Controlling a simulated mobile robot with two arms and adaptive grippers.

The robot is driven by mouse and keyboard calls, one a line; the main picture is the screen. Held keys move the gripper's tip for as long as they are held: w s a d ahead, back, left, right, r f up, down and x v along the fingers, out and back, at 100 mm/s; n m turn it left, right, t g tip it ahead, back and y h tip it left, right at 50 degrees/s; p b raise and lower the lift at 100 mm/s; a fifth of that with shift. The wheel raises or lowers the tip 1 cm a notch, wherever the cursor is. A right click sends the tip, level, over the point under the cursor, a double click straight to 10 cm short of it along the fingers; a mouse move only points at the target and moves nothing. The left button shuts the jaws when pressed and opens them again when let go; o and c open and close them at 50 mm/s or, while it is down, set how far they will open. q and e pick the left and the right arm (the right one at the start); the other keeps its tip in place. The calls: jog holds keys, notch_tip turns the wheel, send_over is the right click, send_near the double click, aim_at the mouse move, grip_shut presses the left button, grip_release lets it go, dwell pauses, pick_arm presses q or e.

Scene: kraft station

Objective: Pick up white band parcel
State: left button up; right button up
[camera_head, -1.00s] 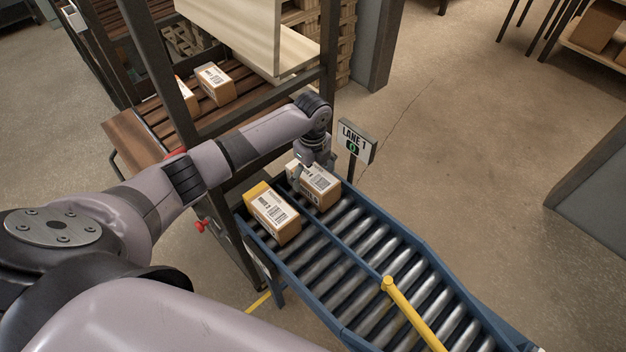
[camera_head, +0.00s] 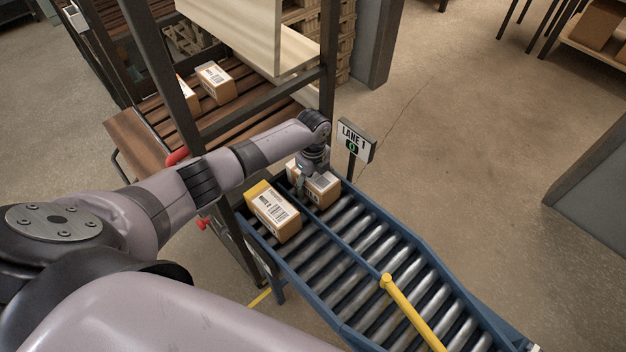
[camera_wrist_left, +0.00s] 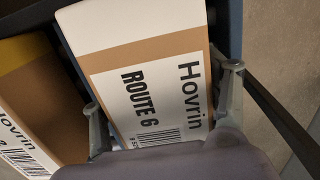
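The white band parcel (camera_head: 323,187) is a brown carton with a white end and a white label, lying at the far end of the roller conveyor. In the left wrist view the parcel (camera_wrist_left: 150,70) shows its white end and a label reading "Hovrin ROUTE 6". My left gripper (camera_head: 305,184) is low over it. In the wrist view the fingers of the left gripper (camera_wrist_left: 163,88) stand open on either side of the parcel, with a small gap at the right finger; contact at the left finger is unclear. My right gripper is not in view.
A yellow-banded parcel (camera_head: 273,213) lies close beside, across a blue divider. A Lane 1 sign (camera_head: 356,138) stands just behind the conveyor. A dark rack (camera_head: 205,128) with parcels is at the left.

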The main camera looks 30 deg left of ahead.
pick_arm(q)
jog(key=c, duration=1.1)
jog(key=shift+r, duration=0.2)
